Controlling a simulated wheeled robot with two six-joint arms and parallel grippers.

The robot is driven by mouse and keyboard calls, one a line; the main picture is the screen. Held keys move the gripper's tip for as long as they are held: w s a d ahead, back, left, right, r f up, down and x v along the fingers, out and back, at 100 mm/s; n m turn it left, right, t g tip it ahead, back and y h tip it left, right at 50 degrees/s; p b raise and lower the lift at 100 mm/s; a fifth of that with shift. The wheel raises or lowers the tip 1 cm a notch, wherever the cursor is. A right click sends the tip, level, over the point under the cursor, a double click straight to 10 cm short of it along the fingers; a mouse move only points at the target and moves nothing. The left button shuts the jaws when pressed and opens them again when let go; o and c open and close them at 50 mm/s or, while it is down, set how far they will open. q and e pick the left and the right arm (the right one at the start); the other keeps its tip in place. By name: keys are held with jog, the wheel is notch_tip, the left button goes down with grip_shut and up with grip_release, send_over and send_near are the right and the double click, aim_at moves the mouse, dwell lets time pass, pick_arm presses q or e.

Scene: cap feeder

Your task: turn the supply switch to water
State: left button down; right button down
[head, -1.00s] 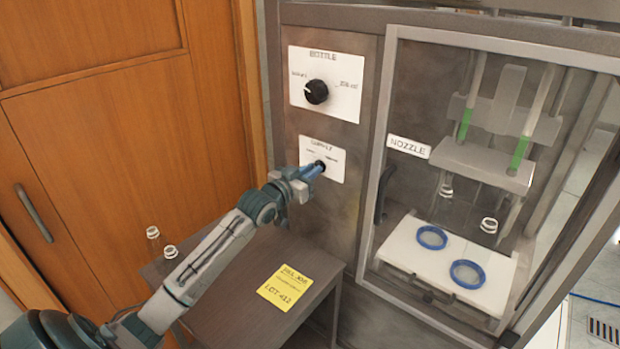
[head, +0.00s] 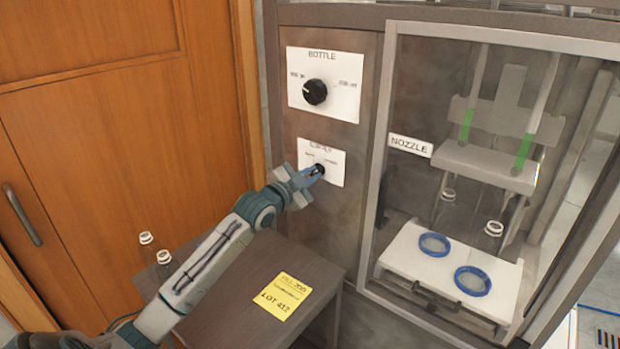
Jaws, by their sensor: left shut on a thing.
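The supply switch (head: 319,169) is a small dark knob on a white label plate (head: 333,163) on the machine's front, below the bottle dial. The small lettering on the plate is too blurred to read. My right gripper is not in view.
Above is the black bottle dial (head: 315,92) on its own plate. A glazed nozzle cabinet (head: 395,180) stands to the right, with two blue rings inside. Below, a dark side table (head: 235,300) holds a yellow note (head: 283,296) and clear bottles (head: 147,240) at its left.

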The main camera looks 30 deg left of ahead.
pick_arm(q)
jog(key=shift+f, duration=0.15)
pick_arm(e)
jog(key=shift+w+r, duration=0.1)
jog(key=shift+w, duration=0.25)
pick_arm(q)
jog(key=c, duration=1.5)
grip_release()
jog(key=shift+o, duration=0.2)
jog(key=shift+s, duration=0.15)
